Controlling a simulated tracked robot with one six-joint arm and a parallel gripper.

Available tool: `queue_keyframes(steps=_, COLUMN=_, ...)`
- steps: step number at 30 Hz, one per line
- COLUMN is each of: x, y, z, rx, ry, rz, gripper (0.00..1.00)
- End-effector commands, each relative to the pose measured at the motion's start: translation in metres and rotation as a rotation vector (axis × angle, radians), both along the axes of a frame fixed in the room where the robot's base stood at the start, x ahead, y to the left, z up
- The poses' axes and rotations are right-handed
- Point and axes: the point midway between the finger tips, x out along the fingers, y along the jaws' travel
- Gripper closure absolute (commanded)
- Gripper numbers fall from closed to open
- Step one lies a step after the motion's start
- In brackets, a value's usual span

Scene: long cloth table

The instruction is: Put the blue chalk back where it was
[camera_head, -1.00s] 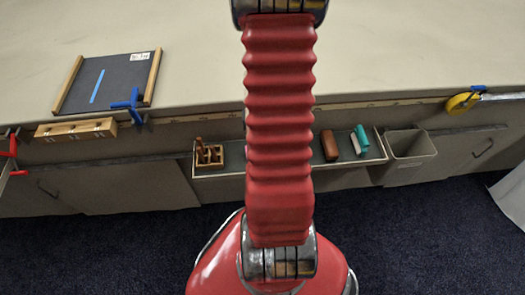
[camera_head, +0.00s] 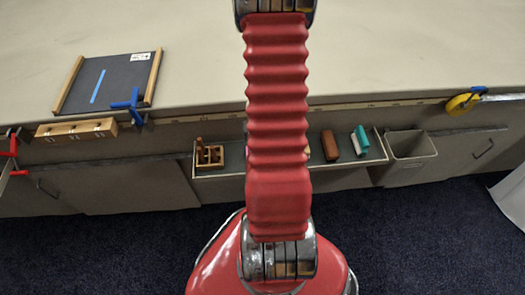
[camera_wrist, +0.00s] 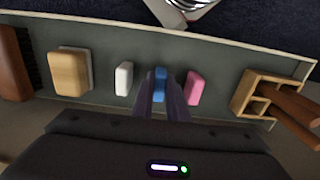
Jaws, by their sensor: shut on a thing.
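The blue chalk (camera_wrist: 160,77) shows in the wrist view between the two dark fingers of my gripper (camera_wrist: 160,88), which is shut on it. It is over the shallow tray (camera_wrist: 215,55), in the gap between a white chalk (camera_wrist: 123,78) and a pink chalk (camera_wrist: 195,87), apart from both. I cannot tell whether its lower end touches the tray floor. In the head view the tray (camera_head: 222,174) hangs along the table's front edge, its middle hidden behind my red arm. My gripper and the blue chalk do not show there.
The tray also holds a wooden block eraser (camera_wrist: 68,73), a dark-bristled brush (camera_wrist: 14,62) and a wooden holder (camera_wrist: 252,92) with brown handles. A slate (camera_head: 112,82) with a blue line lies at the table's left. A grey bin (camera_head: 408,146) hangs right of the tray.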

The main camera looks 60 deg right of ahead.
Motion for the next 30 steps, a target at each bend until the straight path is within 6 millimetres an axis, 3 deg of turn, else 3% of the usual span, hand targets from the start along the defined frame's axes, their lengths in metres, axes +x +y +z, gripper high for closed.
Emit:
queue_keyframes(steps=11, x=-0.0002, y=-0.0002, z=-0.0027, rx=0.0, ry=0.0, rz=-0.001, gripper=1.0)
queue_keyframes(steps=12, x=-0.0002, y=-0.0004, z=-0.0023, rx=0.0, ry=0.0, rz=-0.001, gripper=0.84)
queue_keyframes(steps=19, x=-0.0002, y=-0.0004, z=-0.0021, rx=0.0, ry=0.0, rz=-0.001, gripper=0.68)
queue_keyframes(steps=30, x=0.0, y=-0.0007, z=0.0009, rx=-0.002, ry=-0.001, rz=-0.001, gripper=0.67)
